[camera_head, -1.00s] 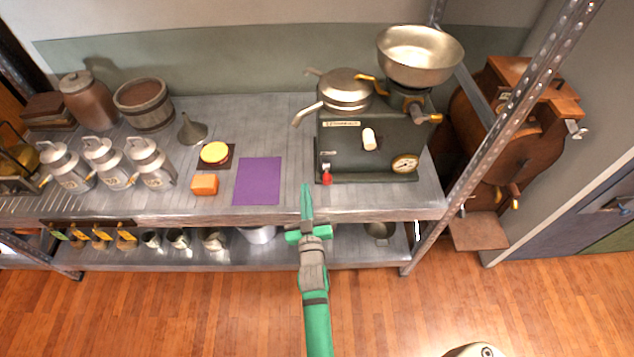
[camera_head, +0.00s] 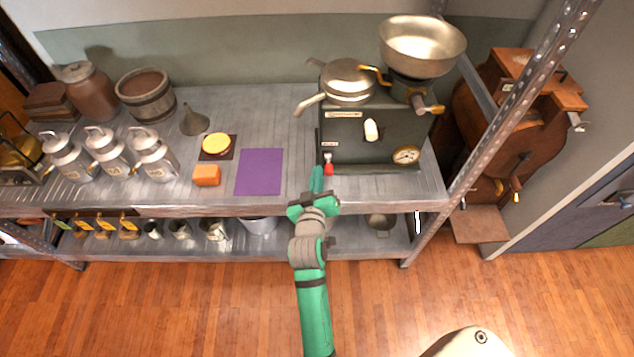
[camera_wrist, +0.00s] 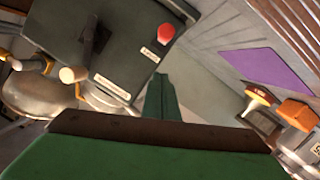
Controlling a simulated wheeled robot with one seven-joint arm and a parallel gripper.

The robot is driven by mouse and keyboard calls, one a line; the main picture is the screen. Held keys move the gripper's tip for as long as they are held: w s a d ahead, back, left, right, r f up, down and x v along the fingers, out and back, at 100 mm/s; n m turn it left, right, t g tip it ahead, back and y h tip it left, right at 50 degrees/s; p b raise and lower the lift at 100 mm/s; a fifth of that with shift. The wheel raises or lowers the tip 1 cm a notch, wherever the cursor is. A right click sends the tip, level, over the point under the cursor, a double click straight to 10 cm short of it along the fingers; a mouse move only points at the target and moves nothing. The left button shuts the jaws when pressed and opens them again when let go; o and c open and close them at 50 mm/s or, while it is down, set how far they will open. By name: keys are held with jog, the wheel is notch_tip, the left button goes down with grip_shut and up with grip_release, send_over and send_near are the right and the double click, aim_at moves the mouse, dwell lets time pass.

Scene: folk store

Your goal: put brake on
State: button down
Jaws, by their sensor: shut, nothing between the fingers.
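A dark grey machine (camera_head: 355,140) stands on the metal shelf, with a metal bowl on top. A small red knob (camera_head: 328,170) sits at its lower left front corner; it also shows in the wrist view (camera_wrist: 166,33). A cream-coloured knob (camera_head: 371,130) is on the machine's face and in the wrist view (camera_wrist: 72,75). Which part is the brake I cannot tell for certain. My green gripper (camera_head: 317,175) is shut and empty, just left of the red knob in the head view. In the wrist view its fingers (camera_wrist: 160,90) point toward the machine, with a gap to the red knob.
A purple mat (camera_head: 260,172), an orange block (camera_head: 206,175) and a yellow round item (camera_head: 216,144) lie to the left. Milk cans (camera_head: 154,155) and a wooden bucket (camera_head: 146,95) stand further left. A metal post (camera_head: 480,160) rises right of the machine.

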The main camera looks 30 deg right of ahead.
aim_at(329, 164)
jog(key=w+d+f, duration=0.2)
jog(key=d+f, duration=0.2)
jog(key=shift+w+d+f, duration=0.2)
jog(key=shift+w+d, duration=0.05)
jog(key=shift+w, duration=0.15)
